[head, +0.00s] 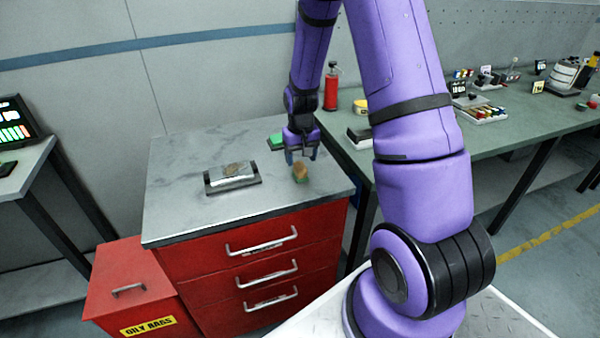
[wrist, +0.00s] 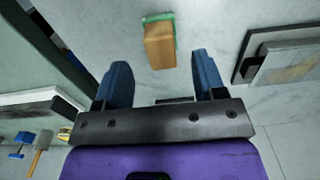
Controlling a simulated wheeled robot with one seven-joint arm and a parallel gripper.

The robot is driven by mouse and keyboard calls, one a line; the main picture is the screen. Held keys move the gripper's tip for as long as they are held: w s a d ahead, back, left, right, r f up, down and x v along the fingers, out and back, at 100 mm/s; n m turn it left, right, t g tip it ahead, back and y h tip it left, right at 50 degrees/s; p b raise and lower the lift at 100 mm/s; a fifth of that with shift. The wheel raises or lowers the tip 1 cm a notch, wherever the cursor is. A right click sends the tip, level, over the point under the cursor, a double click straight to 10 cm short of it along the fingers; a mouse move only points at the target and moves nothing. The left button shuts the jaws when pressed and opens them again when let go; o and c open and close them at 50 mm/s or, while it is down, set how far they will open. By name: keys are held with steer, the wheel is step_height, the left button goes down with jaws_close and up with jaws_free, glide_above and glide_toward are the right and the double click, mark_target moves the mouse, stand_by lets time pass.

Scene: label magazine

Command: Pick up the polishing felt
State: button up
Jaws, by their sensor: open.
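A small tan block with a green edge, which looks like the polishing felt (head: 300,173), lies on the grey top of the red drawer cabinet (head: 180,205), near its right side. In the wrist view the felt (wrist: 160,45) shows just beyond the fingertips, roughly centred between them. My gripper (head: 301,156) is above and close to the felt, pointing down. Its two blue fingers (wrist: 161,68) are apart, with nothing between them. I cannot tell the exact height gap.
A dark holder (head: 210,184) with a silver plate (head: 232,172), brown-stained on top, stands left of the felt. A green piece (head: 276,141) shows behind my gripper. A green workbench (head: 500,145) with several items adjoins on the right. The cabinet top's front is clear.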

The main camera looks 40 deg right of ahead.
mark_target(300, 165)
steer(key=shift+w+f, duration=0.2)
steer(key=shift+f, duration=2.35)
steer(key=shift+c, duration=0.2)
steer(key=c, duration=1)
steer(key=shift+r, duration=0.1)
steer(key=shift+c, duration=0.2)
